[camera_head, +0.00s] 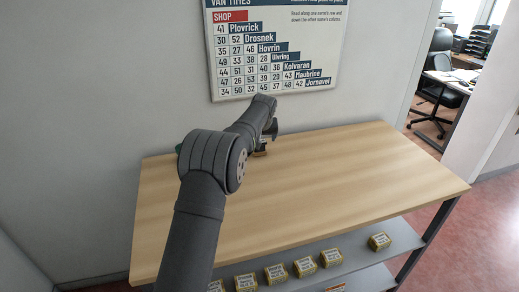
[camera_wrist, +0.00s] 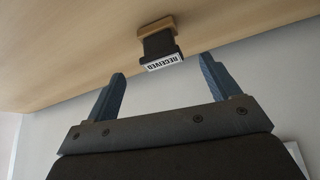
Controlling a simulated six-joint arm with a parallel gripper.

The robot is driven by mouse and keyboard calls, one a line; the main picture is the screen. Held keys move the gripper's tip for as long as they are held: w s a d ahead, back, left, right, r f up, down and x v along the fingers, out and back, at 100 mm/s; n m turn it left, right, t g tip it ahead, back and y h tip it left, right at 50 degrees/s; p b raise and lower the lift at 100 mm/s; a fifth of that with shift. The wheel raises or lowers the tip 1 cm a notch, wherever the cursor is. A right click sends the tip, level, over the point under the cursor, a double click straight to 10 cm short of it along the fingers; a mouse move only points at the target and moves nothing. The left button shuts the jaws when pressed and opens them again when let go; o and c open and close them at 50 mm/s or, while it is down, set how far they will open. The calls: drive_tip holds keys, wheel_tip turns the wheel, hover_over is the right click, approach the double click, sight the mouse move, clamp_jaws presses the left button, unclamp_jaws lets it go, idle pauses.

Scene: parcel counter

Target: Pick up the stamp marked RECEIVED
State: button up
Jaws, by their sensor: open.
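In the wrist view, the stamp (camera_wrist: 160,45) has a wooden-coloured base and a dark body with a white label reading RECEIVED. It stands on the wooden counter (camera_wrist: 60,50) close to the back wall. My gripper (camera_wrist: 161,72) is open and empty, with its two blue fingers apart and pointing toward the stamp. The stamp lies just beyond the fingertips, roughly centred between them, with no contact visible. In the head view, a small part of the stamp's base (camera_head: 260,154) shows beside the end of my arm. My arm hides most of that area, and the fingers are hard to make out there.
The counter top (camera_head: 340,180) is bare to the right. A grey shelf (camera_head: 370,280) below holds several small labelled boxes (camera_head: 380,241). A van times chart (camera_head: 275,50) hangs on the wall behind. Something greenish shows partly behind my arm at the counter's back left.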

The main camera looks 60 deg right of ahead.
sight(259, 151)
drive_tip(key=x, duration=0.2)
drive_tip(key=shift+d+f, duration=0.15)
drive_tip(key=shift+f, duration=0.1)
drive_tip(key=shift+a+x, duration=0.1)
drive_tip(key=shift+x, duration=1.25)
drive_tip(key=shift+a+x, duration=0.15)
drive_tip(key=shift+x, duration=1.2)
drive_tip(key=shift+f, duration=0.1)
drive_tip(key=c, duration=1.1)
